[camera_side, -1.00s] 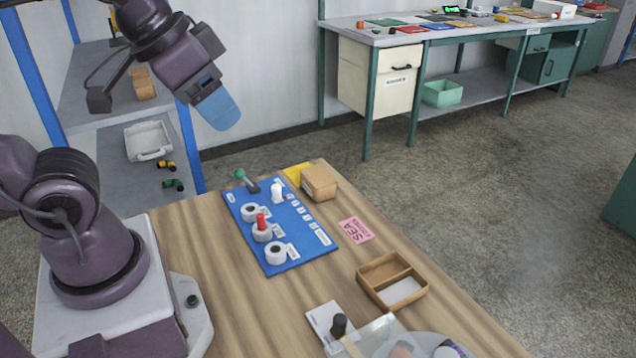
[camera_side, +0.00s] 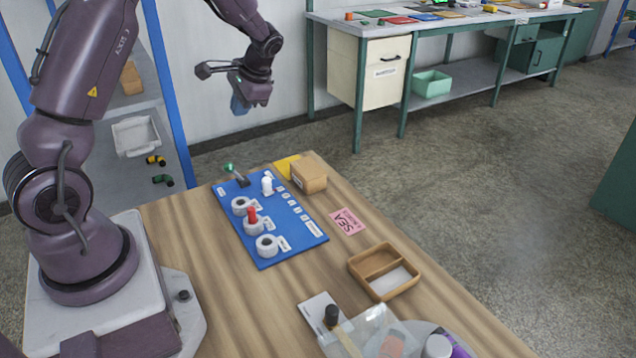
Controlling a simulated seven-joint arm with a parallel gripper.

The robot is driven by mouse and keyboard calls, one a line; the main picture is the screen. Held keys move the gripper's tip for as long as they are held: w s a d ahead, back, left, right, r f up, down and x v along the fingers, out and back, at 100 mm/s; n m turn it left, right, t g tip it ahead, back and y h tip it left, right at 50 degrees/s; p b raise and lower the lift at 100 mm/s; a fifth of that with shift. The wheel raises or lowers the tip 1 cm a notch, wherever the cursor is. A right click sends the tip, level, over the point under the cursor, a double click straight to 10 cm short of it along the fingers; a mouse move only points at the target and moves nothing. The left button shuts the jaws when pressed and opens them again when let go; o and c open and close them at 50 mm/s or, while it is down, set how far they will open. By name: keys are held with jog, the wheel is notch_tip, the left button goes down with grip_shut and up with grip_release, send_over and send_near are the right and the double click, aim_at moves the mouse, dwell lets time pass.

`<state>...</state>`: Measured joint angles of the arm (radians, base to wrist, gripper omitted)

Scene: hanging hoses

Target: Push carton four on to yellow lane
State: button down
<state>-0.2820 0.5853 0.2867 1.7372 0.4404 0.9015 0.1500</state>
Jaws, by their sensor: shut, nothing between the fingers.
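A brown carton (camera_side: 309,179) stands at the far end of the wooden table; no number on it is readable. A yellow patch (camera_side: 285,167) lies flat just left of and behind it. The carton hides part of that area, so I cannot tell whether it overlaps the yellow. My gripper (camera_side: 240,106), with blue fingers, is shut and empty. It is in the air, up and left of the carton in the picture, beyond the table's far end and touching nothing.
A blue board (camera_side: 290,240) with white rings, a red peg, a white piece and a green-knobbed lever lies left of the carton. A pink SEA card (camera_side: 347,221) and a divided wooden tray (camera_side: 384,270) are nearer. Clutter fills the table's near end.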

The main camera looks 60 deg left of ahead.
jog(key=w+a+f+m+y, duration=0.2)
jog(key=a+f+m+y, duration=0.3)
jog(key=a+f+m, duration=0.45)
jog(key=w+a+f+m+y, duration=0.35)
jog(key=a+f+y, duration=0.3)
jog(key=a, duration=0.65)
jog(key=w+r+m+t+y, duration=0.2)
jog(key=w+r+m+t, duration=0.15)
jog(key=w+m, duration=0.25)
send_over(315, 185)
jog(key=d, duration=0.3)
jog(key=shift+s+d+g, duration=0.25)
jog(key=shift+s+d, duration=0.1)
jog(key=shift+d, duration=0.05)
notch_tip(315, 185, down, 4)
jog(key=shift+a+f, duration=0.3)
jog(key=shift+a, duration=0.35)
